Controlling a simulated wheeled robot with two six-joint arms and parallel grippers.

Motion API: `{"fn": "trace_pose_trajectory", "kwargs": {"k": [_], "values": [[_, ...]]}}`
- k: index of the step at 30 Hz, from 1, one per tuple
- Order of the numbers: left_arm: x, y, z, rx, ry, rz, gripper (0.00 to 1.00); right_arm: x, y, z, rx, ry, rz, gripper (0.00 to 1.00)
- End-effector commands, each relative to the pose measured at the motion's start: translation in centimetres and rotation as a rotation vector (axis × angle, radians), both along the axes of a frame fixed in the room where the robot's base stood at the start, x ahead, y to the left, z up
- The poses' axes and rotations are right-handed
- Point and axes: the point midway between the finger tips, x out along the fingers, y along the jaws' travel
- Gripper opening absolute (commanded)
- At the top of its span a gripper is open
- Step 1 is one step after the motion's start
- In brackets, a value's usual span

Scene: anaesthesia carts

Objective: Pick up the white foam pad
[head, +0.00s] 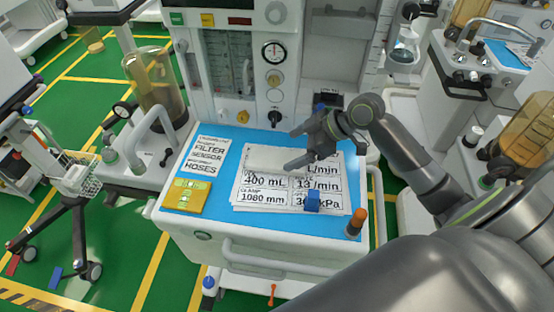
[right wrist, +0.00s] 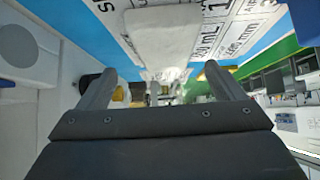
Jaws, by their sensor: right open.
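The white foam pad (head: 272,158) lies on printed cards on the blue cart top in the head view. In the right wrist view the pad (right wrist: 162,38) shows ahead of the fingers. My right gripper (head: 293,147) is open and empty at the pad's right end, its fingers pointing left. In the right wrist view my right gripper's (right wrist: 160,72) two fingers are spread wide, with the pad's width fitting between their lines. I cannot tell whether a finger touches the pad. My left gripper is not in view.
A blue block (head: 312,201) sits on the cards (head: 262,198). A yellow-and-green board (head: 186,196) and a label card (head: 203,155) lie left. An orange-topped cylinder (head: 356,222) stands at the front right corner. The anaesthesia machine (head: 238,60) rises behind the blue top (head: 222,208).

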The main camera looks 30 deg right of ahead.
Motion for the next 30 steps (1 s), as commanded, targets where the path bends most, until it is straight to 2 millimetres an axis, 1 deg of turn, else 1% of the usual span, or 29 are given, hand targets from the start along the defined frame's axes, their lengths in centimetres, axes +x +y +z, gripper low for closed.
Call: {"fn": "trace_pose_trajectory", "kwargs": {"k": [5,9,12,17,24,30], "values": [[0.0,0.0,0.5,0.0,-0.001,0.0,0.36,0.4,1.3,-0.8,0.006,0.0,0.001,0.89],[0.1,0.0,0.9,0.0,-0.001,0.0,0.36,0.7,2.4,-1.9,0.006,0.002,0.001,0.89],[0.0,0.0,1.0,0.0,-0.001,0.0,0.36,1.3,2.9,-2.8,0.005,0.001,-0.001,0.89],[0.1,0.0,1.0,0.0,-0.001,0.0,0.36,1.6,3.3,-3.4,0.002,0.001,0.0,0.89],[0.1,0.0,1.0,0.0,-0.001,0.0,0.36,1.6,3.3,-3.4,0.0,0.0,0.0,0.89],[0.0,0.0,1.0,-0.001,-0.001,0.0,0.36,1.6,3.3,-3.4,0.0,0.0,0.0,0.63]]}}
